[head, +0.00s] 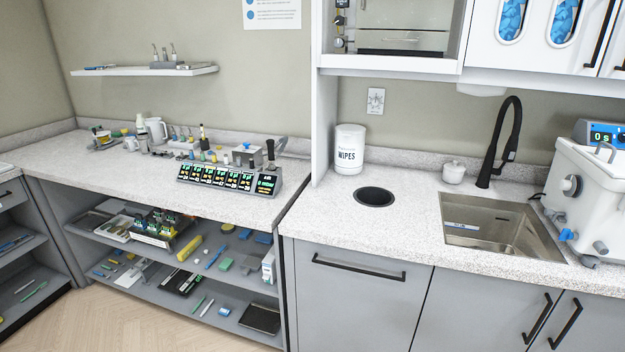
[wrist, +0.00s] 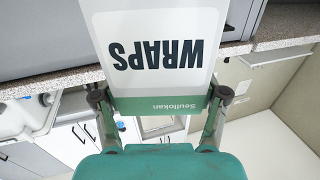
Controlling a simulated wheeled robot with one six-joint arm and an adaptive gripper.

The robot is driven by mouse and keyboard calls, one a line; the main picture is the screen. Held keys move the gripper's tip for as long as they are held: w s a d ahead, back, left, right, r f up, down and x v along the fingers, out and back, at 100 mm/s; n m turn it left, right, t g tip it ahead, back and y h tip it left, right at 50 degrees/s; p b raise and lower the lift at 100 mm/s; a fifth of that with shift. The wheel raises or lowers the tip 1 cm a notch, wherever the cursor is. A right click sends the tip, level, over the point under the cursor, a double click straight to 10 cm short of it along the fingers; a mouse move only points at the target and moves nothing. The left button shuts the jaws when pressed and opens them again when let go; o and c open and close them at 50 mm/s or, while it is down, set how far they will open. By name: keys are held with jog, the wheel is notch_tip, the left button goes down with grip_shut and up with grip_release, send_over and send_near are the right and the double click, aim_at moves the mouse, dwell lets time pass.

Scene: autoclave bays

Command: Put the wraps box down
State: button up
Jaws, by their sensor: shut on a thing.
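The wraps box (wrist: 158,58) is white with a green band and the dark word WRAPS, which reads upside down in the wrist view. My gripper (wrist: 163,98) is shut on the box, with one finger at each side of its green end. The box's far end runs out of the top of the picture. Whether anything touches it from beneath cannot be told. Neither the box nor my gripper shows in the head view.
In the head view, a speckled counter (head: 412,212) holds a wipes tub (head: 349,150), a round black opening (head: 375,196), a sink (head: 495,226) with a black tap, and a white machine (head: 590,190). The left worktop (head: 110,168) carries a multi-display unit (head: 228,180) and small items.

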jog(key=s+a+f+y, duration=0.1)
jog(key=s+a+f, duration=0.1)
jog(key=s+f, duration=0.7)
jog(key=shift+a+f+n, duration=0.25)
jog(key=shift+f+n, duration=0.05)
jog(key=shift+f, duration=0.2)
jog(key=shift+w, duration=0.1)
